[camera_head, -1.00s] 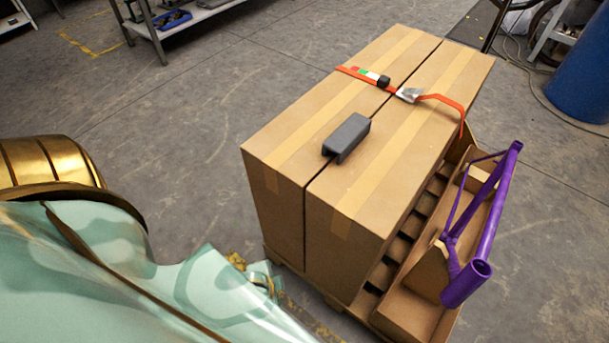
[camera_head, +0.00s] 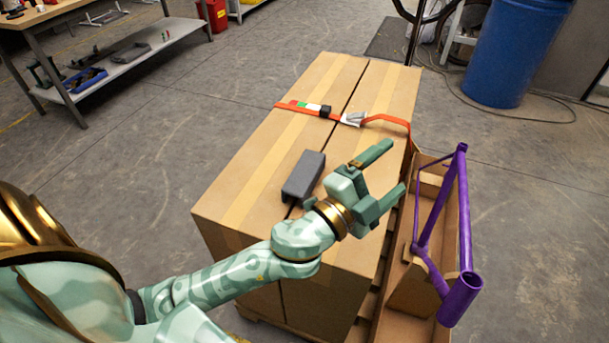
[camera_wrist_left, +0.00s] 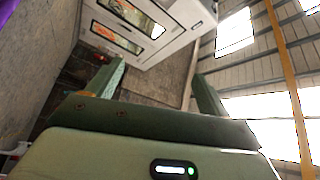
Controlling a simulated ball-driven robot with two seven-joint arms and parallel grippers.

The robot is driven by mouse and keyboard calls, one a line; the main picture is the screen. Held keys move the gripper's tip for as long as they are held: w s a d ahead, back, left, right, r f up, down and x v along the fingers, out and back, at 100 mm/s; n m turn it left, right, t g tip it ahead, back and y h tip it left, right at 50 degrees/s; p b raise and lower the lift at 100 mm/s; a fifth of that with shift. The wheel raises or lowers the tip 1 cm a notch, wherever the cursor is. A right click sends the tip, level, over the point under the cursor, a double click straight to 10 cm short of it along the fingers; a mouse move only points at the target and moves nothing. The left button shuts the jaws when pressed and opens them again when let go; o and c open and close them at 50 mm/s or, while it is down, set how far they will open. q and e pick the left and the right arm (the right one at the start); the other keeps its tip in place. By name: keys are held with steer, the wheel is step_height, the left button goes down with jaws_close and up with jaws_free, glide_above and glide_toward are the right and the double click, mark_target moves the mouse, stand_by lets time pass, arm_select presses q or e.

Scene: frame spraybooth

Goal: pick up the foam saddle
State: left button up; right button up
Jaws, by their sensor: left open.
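The foam saddle (camera_head: 303,176) is a dark grey block lying on top of the tall cardboard boxes (camera_head: 250,190), near the seam between them. It shows whole in the head view. My left gripper (camera_head: 397,166) is open and empty, to the right of the saddle in the picture, with its fingers pointing away from it toward the upper right. It appears to be above the boxes' right edge; its exact height is unclear. In the left wrist view my spread fingers (camera_wrist_left: 158,78) have nothing between them, and the saddle does not show. My right gripper is out of view.
An orange strap (camera_head: 385,118) with a metal buckle crosses the boxes behind the saddle. A purple bike frame (camera_head: 463,215) stands in a cardboard holder to the right. A blue barrel (camera_head: 515,50) and a workbench shelf (camera_head: 120,65) stand farther back.

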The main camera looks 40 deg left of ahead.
arm_select(q)
steer(key=d+r+m+g+h, duration=0.4)
steer(key=d+m+g+h, duration=0.5)
steer(key=m+h, duration=0.4)
steer(key=m+g+y, duration=0.4)
steer(key=g+y, duration=0.6)
steer(key=y, duration=0.9)
glide_above(305, 170)
step_height(305, 170, down, 6)
steer(key=f+b, duration=0.1)
steer(key=f, duration=0.2)
steer(key=f+b, duration=0.1)
steer(key=f, duration=0.3)
steer(key=f+b, duration=0.2)
steer(key=f, duration=0.1)
steer(key=shift+s+f, duration=0.25)
steer(key=f+b, duration=0.1)
steer(key=f, duration=0.1)
steer(key=f+b, duration=0.1)
steer(key=f, duration=0.3)
steer(key=shift+w+b, duration=0.25)
steer(key=shift+b, duration=0.15)
steer(key=shift+r, duration=0.25)
steer(key=shift+c, duration=0.7)
steer(key=c, duration=0.9)
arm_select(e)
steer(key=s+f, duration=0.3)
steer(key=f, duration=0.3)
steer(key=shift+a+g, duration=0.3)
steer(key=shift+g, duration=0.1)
